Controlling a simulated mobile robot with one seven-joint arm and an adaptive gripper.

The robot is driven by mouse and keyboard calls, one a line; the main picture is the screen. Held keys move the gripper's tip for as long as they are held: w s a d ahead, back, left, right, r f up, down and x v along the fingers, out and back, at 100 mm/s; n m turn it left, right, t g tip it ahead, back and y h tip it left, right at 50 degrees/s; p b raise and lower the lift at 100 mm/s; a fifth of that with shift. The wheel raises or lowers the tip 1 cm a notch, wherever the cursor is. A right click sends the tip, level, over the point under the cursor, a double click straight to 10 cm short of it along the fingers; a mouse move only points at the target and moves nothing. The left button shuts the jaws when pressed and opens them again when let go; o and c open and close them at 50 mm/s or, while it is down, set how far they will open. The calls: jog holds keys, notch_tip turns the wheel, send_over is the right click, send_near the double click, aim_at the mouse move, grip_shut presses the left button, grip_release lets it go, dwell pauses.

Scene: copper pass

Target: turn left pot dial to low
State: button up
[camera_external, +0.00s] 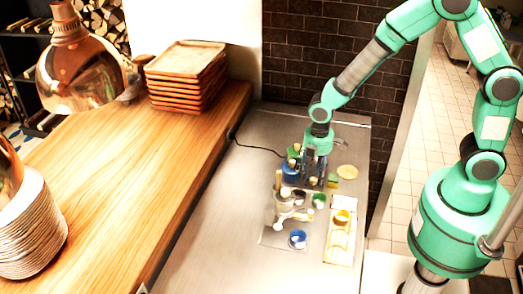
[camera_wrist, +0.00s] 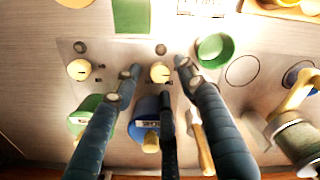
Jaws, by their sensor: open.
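Two cream dials sit on a grey panel in the wrist view, one (camera_wrist: 79,69) in line with the green pot (camera_wrist: 86,112) and one (camera_wrist: 160,73) in line with the blue pot (camera_wrist: 146,112). My gripper (camera_wrist: 157,68) is open, with its dark fingertips on either side of the blue pot's dial. I cannot tell whether they touch it. The dial settings are too small to read. The external view shows my gripper (camera_external: 315,170) low over the counter beside the blue pot (camera_external: 290,171), hiding part of the panel.
A green bowl (camera_wrist: 214,50) stands close to my right finger in the wrist view. A blue bowl (camera_external: 298,239), a jar with utensils (camera_external: 279,208) and a tray (camera_external: 340,251) stand nearer the camera externally.

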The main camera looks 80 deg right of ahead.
jog(key=shift+f, duration=0.9)
jog(key=shift+c, duration=0.2)
grip_shut()
jog(key=shift+m, duration=0.5)
jog(key=m+p, duration=0.1)
jog(key=m, duration=0.4)
jog(key=shift+p, duration=0.3)
jog(key=m+p, duration=0.1)
jog(key=m, duration=0.4)
jog(key=shift+m, duration=0.4)
